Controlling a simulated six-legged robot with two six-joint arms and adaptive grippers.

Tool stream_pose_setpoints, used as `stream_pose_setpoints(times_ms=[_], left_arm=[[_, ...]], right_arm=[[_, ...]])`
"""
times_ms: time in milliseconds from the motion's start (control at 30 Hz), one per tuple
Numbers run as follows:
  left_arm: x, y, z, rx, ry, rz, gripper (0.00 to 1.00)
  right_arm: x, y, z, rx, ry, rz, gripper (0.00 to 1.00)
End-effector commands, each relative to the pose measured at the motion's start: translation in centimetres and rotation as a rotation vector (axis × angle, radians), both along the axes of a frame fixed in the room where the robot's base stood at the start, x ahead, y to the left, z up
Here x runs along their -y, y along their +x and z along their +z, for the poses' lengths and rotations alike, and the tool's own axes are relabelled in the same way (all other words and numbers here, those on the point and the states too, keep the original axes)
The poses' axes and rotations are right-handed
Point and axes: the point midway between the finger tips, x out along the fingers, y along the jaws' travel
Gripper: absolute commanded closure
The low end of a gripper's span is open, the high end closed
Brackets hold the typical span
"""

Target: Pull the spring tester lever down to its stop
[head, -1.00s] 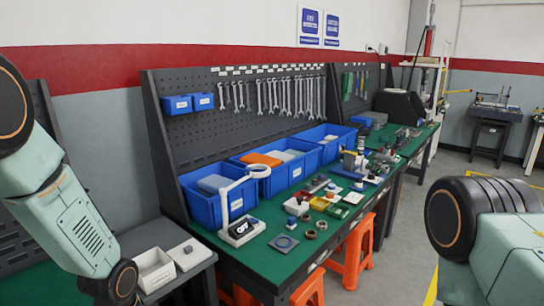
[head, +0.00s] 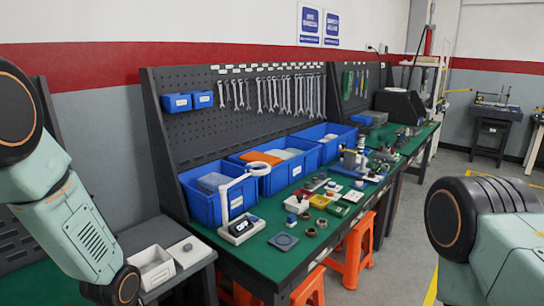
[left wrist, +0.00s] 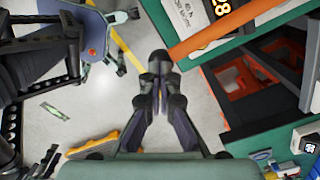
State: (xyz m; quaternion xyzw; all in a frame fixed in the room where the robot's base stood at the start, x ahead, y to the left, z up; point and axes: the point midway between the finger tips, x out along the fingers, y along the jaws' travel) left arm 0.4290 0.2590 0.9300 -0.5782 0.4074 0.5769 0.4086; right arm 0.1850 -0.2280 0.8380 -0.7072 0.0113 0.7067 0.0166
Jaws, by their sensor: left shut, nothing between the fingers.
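My left gripper (left wrist: 160,75) shows in the left wrist view with its dark fingers together and nothing between them. It points over grey floor, and only the arm shows in the head view. I cannot pick out the spring tester or its lever for certain in either view. A tall stand with a red column (head: 428,42) is at the far end of the bench in the head view, too small to make out a lever. My right gripper is out of both views; only part of that arm shows at the right edge.
A green-topped bench (head: 262,243) runs into the distance, with blue bins (head: 204,207), a ring-topped white lamp-like device (head: 240,231) and many small parts. Orange stools (head: 352,258) stand under it. A small bench (head: 489,113) stands far right. Grey floor lies right of the bench.

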Motion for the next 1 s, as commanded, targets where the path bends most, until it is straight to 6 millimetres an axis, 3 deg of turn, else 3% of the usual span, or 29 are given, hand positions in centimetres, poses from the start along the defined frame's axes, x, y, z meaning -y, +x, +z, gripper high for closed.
stream_pose_setpoints(times_ms=[1000], left_arm=[[0.1, -0.3, -1.8, -0.006, 0.0, 0.0, 1.0]], right_arm=[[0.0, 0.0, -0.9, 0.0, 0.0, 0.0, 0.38]])
